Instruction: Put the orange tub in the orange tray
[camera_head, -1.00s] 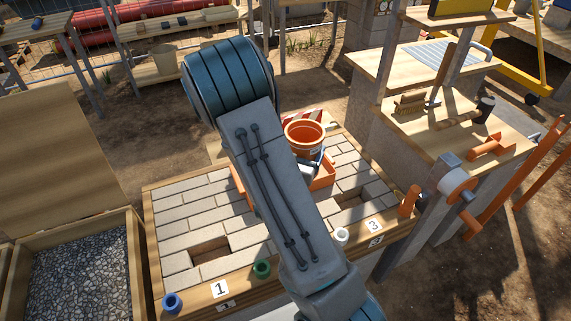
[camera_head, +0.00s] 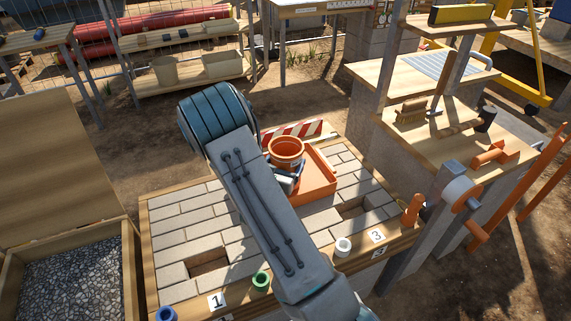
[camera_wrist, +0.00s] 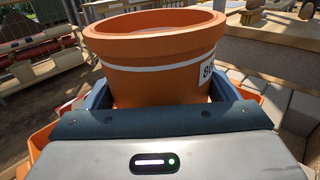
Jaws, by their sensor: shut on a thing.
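The orange tub (camera_head: 286,147) is upright in my gripper (camera_head: 288,180), with its rim and a white band showing. In the wrist view the tub (camera_wrist: 150,52) fills the space between the two dark fingers of my gripper (camera_wrist: 160,92), and part of a black-on-white label shows at its right side. The orange tray (camera_head: 318,188) lies on the paved bench top. The tub appears over the tray's back left part. My arm hides the tray's left side, and I cannot tell whether the tub's base touches the tray. Orange edges of the tray (camera_wrist: 38,138) show beside my gripper in the wrist view.
A red-and-white striped board (camera_head: 300,130) lies behind the tray. Blue, green (camera_head: 261,281) and white (camera_head: 343,246) cups line the bench front. An orange-handled tool (camera_head: 412,210) stands at the right corner. A side counter (camera_head: 455,150) holds a brush and tools.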

